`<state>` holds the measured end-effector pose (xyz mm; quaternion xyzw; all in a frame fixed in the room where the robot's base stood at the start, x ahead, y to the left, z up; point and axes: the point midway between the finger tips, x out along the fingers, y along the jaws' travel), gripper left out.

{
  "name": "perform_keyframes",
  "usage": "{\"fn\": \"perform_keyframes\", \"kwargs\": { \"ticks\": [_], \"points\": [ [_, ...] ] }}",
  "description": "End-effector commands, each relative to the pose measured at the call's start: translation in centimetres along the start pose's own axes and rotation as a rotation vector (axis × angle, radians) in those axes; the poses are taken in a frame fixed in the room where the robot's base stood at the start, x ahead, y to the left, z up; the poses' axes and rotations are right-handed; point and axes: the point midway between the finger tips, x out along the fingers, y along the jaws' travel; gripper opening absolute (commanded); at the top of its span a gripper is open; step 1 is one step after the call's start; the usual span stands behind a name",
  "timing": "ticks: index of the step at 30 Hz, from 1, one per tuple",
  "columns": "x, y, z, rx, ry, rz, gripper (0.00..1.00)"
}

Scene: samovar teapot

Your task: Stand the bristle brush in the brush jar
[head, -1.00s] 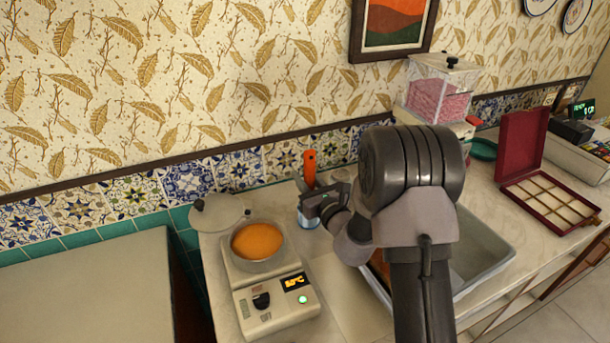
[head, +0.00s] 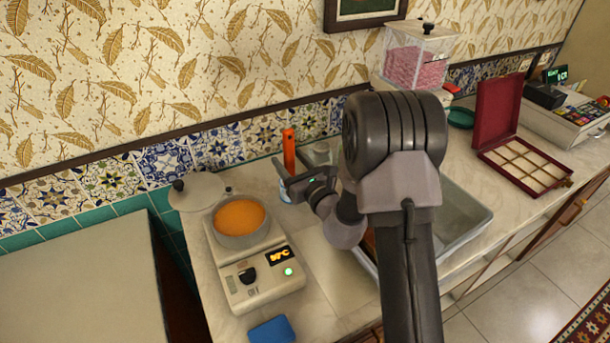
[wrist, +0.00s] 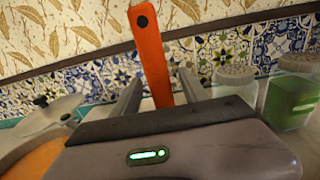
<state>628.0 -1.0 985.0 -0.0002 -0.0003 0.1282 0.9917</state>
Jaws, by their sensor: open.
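An orange flat handle with a dark hole near its top, apparently the bristle brush (head: 289,152), stands nearly upright by the back wall. It also shows in the wrist view (wrist: 150,50), leaning slightly. Its lower end and any bristles are hidden. A clear bluish vessel, apparently the brush jar (head: 285,197), shows partly below the handle, mostly hidden by my gripper. My gripper (head: 293,180) is open beside the handle. In the wrist view its two grey fingers (wrist: 158,92) are on either side of the handle; I cannot tell whether they touch it.
A warmer with a pan of orange liquid (head: 240,216) stands left of my gripper, with a grey lid (head: 198,192) behind it. Lidded glass jars (wrist: 232,90) stand to the right. A grey basin (head: 468,232), blue sponge (head: 271,330) and open red box (head: 499,115) are around.

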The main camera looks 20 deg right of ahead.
Motion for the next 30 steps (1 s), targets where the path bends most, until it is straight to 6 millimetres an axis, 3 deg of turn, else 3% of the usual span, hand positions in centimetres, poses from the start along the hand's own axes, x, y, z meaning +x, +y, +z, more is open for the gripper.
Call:
{"fn": "perform_keyframes", "kwargs": {
  "ticks": [9, 15, 20, 30],
  "points": [
    [-9.3, -0.1, 0.1, 0.004, 0.002, -0.005, 0.52],
    [-13.3, -0.1, 0.2, 0.003, 0.003, -0.001, 0.52],
    [-14.5, 0.0, 0.1, 0.002, 0.000, 0.000, 0.52],
    [-14.5, 0.0, 0.0, 0.001, 0.000, 0.000, 0.52]
  ]
}}
